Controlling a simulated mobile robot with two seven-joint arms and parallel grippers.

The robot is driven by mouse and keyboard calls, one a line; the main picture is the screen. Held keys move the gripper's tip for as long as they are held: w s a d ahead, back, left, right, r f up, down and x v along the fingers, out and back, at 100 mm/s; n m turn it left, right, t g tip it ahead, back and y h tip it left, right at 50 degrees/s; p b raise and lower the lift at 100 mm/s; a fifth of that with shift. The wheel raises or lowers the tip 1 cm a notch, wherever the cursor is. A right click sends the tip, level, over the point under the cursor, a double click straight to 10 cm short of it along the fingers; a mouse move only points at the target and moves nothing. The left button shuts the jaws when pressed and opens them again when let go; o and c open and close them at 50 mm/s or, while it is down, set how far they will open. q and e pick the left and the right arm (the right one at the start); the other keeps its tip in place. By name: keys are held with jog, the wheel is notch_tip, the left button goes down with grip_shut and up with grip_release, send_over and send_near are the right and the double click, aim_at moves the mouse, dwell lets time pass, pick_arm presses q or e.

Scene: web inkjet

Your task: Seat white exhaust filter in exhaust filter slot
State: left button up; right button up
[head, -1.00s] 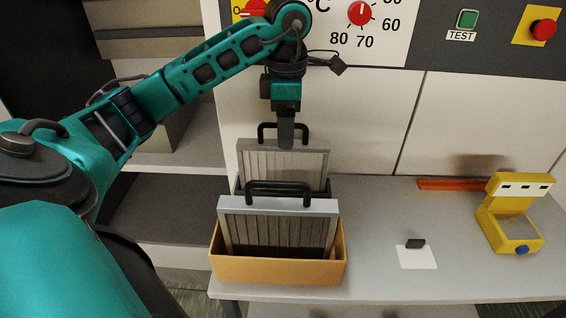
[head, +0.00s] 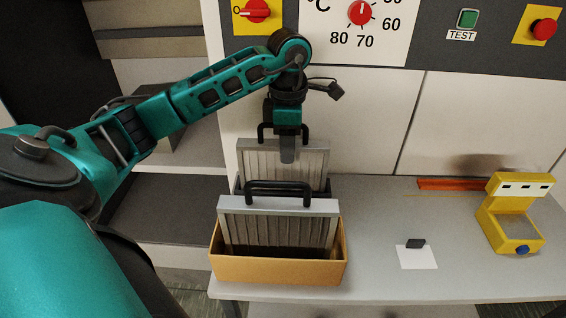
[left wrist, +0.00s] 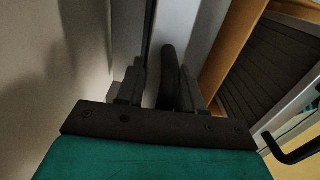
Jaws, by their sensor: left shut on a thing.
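A pleated filter (head: 310,160) with a pale grey frame and a black handle (head: 265,132) stands upright at the back, against the white panel. My left gripper (head: 288,152) points down and is shut on that handle; the handle (left wrist: 168,75) shows between the fingers in the left wrist view. A second pleated filter (head: 235,205), with a grey frame and black handle, stands in the orange bin (head: 280,271) in front. The rear filter's lower part is hidden behind the front one, and a dark edge beside it may be the slot. My right gripper is out of view.
The grey bench (head: 375,240) is mostly clear right of the bin. It holds a white card (head: 417,260) with a small dark piece, a yellow device (head: 493,225) and an orange strip (head: 450,184). A control panel (head: 435,40) with knobs and buttons is above.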

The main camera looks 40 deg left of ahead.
pick_arm(q)
grip_shut()
dwell(0.3)
